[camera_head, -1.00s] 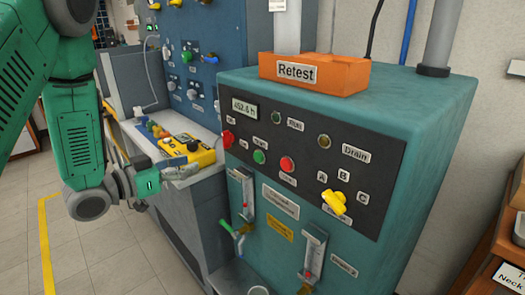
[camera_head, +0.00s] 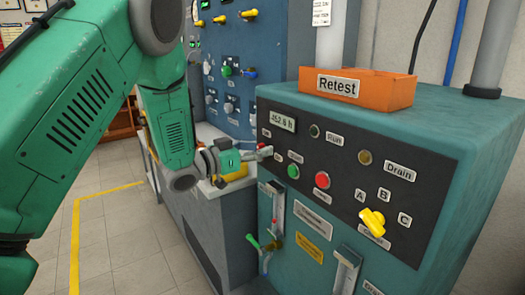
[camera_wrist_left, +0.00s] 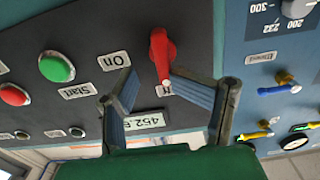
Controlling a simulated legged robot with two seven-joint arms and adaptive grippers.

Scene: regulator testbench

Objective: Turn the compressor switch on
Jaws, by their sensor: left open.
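The compressor switch is a red lever knob on the dark panel of the teal cabinet; it shows clearly in the left wrist view (camera_wrist_left: 162,55). Its narrow end points toward a partly covered label that seems to read "Off". The "On" label (camera_wrist_left: 113,61) is beside it. My left gripper (camera_head: 257,153) is at the switch in the head view and largely covers it. In the wrist view its open fingers (camera_wrist_left: 153,74) are on either side of the lever's lower end; contact cannot be told. My right gripper is not in view.
A green start button (camera_head: 293,171) and a red button (camera_head: 322,180) are beside the switch. A yellow selector (camera_head: 373,222) is farther right. The orange Retest box (camera_head: 390,92) sits on the cabinet. A blue panel (camera_head: 270,45) stands behind my left arm.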

